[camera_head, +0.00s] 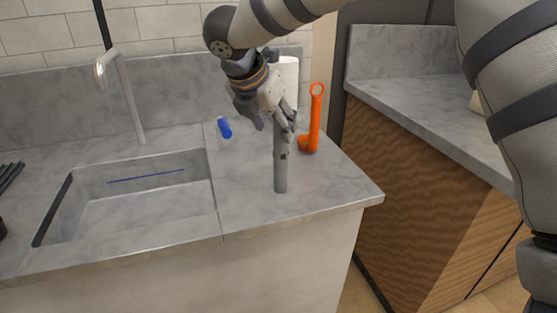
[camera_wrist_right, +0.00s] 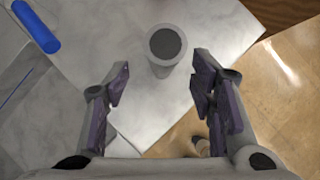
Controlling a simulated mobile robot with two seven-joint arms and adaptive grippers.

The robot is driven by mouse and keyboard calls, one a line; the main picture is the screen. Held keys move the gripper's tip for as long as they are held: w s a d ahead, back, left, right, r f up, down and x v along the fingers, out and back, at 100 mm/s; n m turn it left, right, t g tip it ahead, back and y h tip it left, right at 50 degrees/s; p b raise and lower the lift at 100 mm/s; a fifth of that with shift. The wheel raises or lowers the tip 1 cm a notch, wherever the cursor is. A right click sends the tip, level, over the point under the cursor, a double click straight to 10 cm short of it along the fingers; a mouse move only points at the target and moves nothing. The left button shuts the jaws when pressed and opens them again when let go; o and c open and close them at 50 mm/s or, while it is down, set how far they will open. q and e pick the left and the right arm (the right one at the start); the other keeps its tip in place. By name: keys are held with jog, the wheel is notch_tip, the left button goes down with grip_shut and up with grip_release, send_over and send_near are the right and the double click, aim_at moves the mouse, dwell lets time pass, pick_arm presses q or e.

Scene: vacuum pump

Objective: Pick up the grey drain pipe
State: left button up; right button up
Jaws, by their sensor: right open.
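The grey drain pipe (camera_head: 280,172) stands upright on the marble counter, right of the sink, in the head view. In the right wrist view its round dark top end (camera_wrist_right: 165,44) shows ahead of the fingers, near the line midway between them. My right gripper (camera_head: 272,125) is at the pipe's upper part in the head view, and it hides the pipe's top there. In the right wrist view the right gripper (camera_wrist_right: 160,85) is open, its two fingers apart with nothing between the tips. My left gripper is not in view.
An orange tool (camera_head: 315,120) stands just right of the pipe. A blue cylinder (camera_head: 224,127) is to the left, and a white roll (camera_head: 287,75) is behind. The sink (camera_head: 140,190) with its faucet (camera_head: 122,90) lies left. The counter's front corner is bare.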

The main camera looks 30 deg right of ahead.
aim_at(280, 153)
jog(key=x, duration=0.5)
jog(key=shift+s+d, duration=0.1)
jog(key=shift+d, duration=0.15)
jog(key=shift+r, duration=0.1)
grip_shut()
jog(key=shift+r, duration=0.1)
